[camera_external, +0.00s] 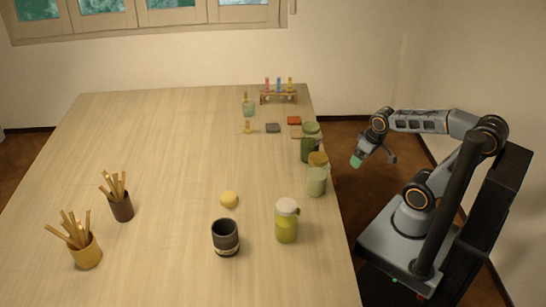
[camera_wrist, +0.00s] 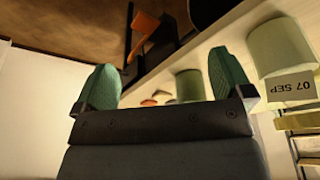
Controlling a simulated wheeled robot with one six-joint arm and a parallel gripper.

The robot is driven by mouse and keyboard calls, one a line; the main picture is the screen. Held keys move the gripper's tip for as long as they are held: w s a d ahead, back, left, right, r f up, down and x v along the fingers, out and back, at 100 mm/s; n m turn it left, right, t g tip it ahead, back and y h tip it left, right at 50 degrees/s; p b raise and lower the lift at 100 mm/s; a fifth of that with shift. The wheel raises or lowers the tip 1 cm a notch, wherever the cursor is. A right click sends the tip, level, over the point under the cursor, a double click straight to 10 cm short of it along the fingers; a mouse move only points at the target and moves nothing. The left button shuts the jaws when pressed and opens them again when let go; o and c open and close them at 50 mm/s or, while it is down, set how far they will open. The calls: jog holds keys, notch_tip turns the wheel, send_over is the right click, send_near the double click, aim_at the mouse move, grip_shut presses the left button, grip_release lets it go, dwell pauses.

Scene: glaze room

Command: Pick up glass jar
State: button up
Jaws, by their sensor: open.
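Several jars stand along the table's right side, and I cannot tell which one is the glass jar. In the external view they include a yellow-green jar with a whitish lid (camera_external: 287,224), a pale green jar (camera_external: 316,182) and a dark green jar (camera_external: 309,148) farther back. My gripper (camera_external: 375,160) is beyond the table's right edge, apart from all jars. In the wrist view my gripper (camera_wrist: 165,82) has its green fingertips wide apart with nothing between them. A pale green jar labelled "07 SEP" (camera_wrist: 281,45) is beyond the right fingertip.
The table (camera_external: 165,160) also bears a dark cup (camera_external: 226,238), a round yellow thing (camera_external: 229,199), two holders with sticks, a brown one (camera_external: 122,208) and a tan one (camera_external: 88,253), a bottle (camera_external: 248,107) and a tube rack (camera_external: 279,97). The table's middle left is clear.

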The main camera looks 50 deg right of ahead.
jog(key=w+d+t+h, duration=0.1)
jog(key=w+d+t, duration=0.1)
jog(key=w, duration=0.3)
jog(key=n+t+y+p, duration=0.15)
jog(key=t+y, duration=0.25)
jog(key=t, duration=0.4)
send_near(314, 127)
jog(key=w+f, duration=0.1)
jog(key=w+a+f, duration=0.1)
jog(key=w, duration=0.1)
jog(key=shift+w+n, duration=0.15)
jog(key=shift+n, duration=0.2)
jog(key=shift+w+a+r, duration=0.1)
jog(key=shift+w+a, duration=0.1)
jog(key=shift+w, duration=0.1)
jog(key=shift+w+f+t+p, duration=0.3)
jog(key=shift+w+f+p, duration=0.05)
jog(key=shift+w+p, duration=0.5)
jog(key=shift+w+a+p, duration=0.2)
jog(key=shift+w+p, duration=0.25)
jog(key=shift+p, duration=0.65)
jog(key=shift+w+a+f+p, duration=0.1)
jog(key=shift+w+f+p, duration=0.1)
jog(key=shift+w+p, duration=0.6)
jog(key=shift+f+p, duration=0.3)
jog(key=shift+x, duration=1.15)
jog(key=shift+c, duration=0.4)
grip_shut()
